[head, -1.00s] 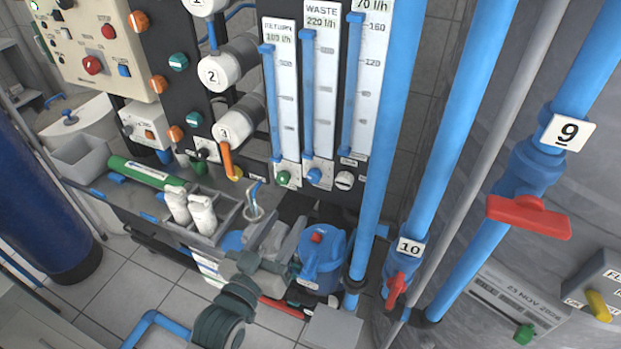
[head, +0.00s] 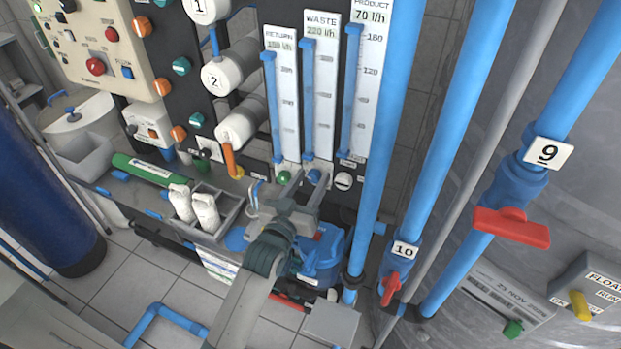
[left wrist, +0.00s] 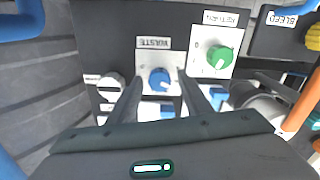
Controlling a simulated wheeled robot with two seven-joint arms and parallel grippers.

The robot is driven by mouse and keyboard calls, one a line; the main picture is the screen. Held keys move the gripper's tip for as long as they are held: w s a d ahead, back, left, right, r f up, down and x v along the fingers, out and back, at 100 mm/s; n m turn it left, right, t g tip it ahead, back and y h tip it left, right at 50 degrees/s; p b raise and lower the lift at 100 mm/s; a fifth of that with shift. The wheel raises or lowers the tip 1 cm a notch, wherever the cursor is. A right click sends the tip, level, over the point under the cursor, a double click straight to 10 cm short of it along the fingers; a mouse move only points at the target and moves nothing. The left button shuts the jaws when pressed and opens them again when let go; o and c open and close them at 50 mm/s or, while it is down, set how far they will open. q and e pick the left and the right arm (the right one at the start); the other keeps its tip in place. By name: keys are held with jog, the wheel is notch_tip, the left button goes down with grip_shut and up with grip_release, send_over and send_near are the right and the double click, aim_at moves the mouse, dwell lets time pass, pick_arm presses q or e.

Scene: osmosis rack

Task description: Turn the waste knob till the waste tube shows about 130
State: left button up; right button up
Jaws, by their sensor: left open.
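The waste tube (head: 321,90) is the middle of three upright flow tubes in the head view, and its label reads WASTE 220 l/h. The blue waste knob (head: 314,176) sits below it, partly hidden by my gripper. In the left wrist view the blue waste knob (left wrist: 160,79) shows under an upside-down WASTE label. My left gripper (head: 306,184) is open in front of the panel. In the left wrist view its fingers (left wrist: 160,92) point at the panel, one to each side of the blue knob. I cannot tell whether they touch it. My right gripper is not in view.
The green return knob (left wrist: 219,57) is close to one finger, and a white knob (left wrist: 110,86) is near the other. Thick blue pipes (head: 386,130) stand right of the tubes. A blue pump (head: 322,255) and a grey tray (head: 222,228) lie below.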

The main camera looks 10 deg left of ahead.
pick_arm(q)
jog(key=c, duration=1.1)
jog(key=shift+o, duration=0.2)
jog(key=shift+m, duration=0.3)
jog(key=m+p, duration=0.1)
jog(key=m, duration=0.2)
jog(key=shift+r, duration=0.1)
jog(key=m+p, duration=0.1)
jog(key=m, duration=0.3)
jog(key=shift+d+m+p, duration=0.1)
jog(key=shift+m+p, duration=0.2)
jog(key=shift+p, duration=0.05)
jog(key=m, duration=0.5)
jog(key=shift+p, duration=0.35)
jog(key=m, duration=0.4)
jog(key=shift+m, duration=0.3)
